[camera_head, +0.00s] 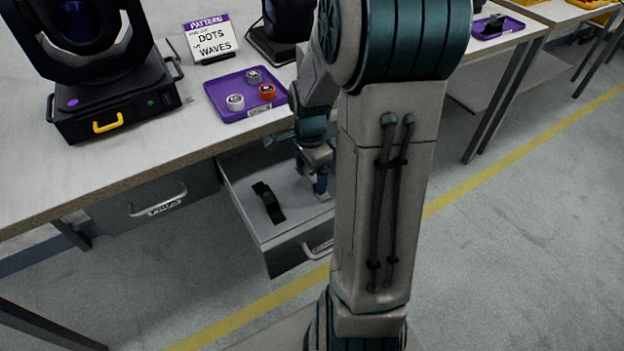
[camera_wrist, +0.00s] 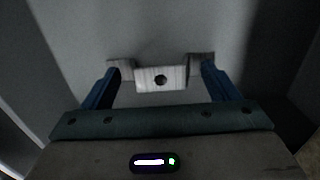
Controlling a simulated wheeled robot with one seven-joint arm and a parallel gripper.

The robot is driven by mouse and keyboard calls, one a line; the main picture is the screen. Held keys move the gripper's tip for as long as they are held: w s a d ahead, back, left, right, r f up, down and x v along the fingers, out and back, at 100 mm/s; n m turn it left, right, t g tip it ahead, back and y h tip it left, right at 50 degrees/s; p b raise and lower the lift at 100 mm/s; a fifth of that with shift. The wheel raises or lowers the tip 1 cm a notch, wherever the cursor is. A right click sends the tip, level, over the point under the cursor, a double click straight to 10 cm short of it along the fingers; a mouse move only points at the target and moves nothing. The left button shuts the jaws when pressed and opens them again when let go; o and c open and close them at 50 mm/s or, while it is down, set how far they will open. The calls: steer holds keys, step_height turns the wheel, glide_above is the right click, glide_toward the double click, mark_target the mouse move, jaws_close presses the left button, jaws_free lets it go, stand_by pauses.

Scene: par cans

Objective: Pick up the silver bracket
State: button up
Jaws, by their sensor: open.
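The silver bracket (camera_wrist: 161,84), a small pale piece with a dark round hole, shows in the wrist view on the grey drawer floor. My gripper (camera_wrist: 160,68) is open, with one finger on each side of the bracket. Its left side sits near the left fingertip and its right side near the right one; I cannot tell whether they touch. In the head view my gripper (camera_head: 318,178) reaches down into the right part of the open drawer (camera_head: 252,222). The bracket is hidden there behind my arm.
A black part (camera_head: 268,202) lies in the drawer, left of my gripper. The workbench (camera_head: 180,140) edge is just behind. On it stand a purple tray (camera_head: 228,88) with several small round items, a pattern sign (camera_head: 210,38) and a black stage light (camera_head: 105,100). A closed drawer (camera_head: 150,200) is at left.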

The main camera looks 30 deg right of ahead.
mark_target(310, 175)
steer(key=c, duration=1.1)
steer(key=shift+c, duration=0.2)
steer(key=shift+r, duration=0.1)
step_height(310, 175, up, 10)
steer(key=p, duration=0.2)
steer(key=shift+p, duration=0.4)
